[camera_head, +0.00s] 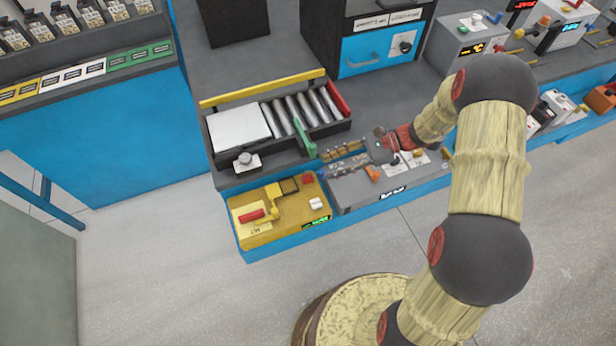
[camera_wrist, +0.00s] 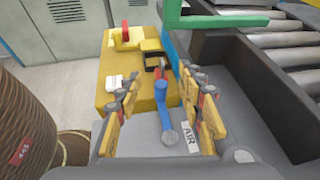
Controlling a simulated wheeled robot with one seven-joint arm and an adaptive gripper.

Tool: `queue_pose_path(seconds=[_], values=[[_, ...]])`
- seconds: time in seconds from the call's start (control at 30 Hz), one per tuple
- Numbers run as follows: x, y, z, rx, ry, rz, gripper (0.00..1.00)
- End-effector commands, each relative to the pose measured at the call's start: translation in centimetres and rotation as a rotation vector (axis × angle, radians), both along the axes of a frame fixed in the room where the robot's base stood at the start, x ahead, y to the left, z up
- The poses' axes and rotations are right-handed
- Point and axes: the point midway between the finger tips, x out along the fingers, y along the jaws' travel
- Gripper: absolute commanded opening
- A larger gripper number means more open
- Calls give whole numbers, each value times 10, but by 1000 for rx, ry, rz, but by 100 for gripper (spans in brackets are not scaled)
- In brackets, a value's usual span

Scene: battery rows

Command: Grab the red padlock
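A small red piece (camera_head: 307,178), which looks like the padlock, sits at the back right corner of the yellow box (camera_head: 290,222). It also shows in the wrist view (camera_wrist: 161,67), between and beyond the fingertips, partly behind a blue lever (camera_wrist: 161,92); its shape is too small to make out. A longer red handle (camera_head: 251,215) lies farther left on the yellow box. My gripper (camera_head: 380,146) is over the grey box right of the yellow one. In the wrist view my gripper (camera_wrist: 162,84) is open, with nothing between its fingers but the view of the lever.
A dark conveyor tray with metal rollers (camera_head: 302,108) and a green arm (camera_head: 304,137) stands behind the yellow box. The grey box (camera_head: 352,193) carries an orange knob (camera_head: 373,173) and labels. Floor (camera_head: 160,250) in front is clear.

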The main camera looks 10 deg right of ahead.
Motion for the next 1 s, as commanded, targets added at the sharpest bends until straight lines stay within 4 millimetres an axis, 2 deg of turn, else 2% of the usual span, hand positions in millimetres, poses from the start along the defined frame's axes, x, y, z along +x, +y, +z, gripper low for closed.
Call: queue_pose_path(seconds=[0.37, 0.67, 0.9, 1.0], values=[[-2, 30, -15, -1, -1, 3, 38], [-4, 66, -31, -1, -1, 5, 38], [-4, 69, -31, -1, -1, 3, 38], [-4, 69, -31, -1, -1, 3, 33]])
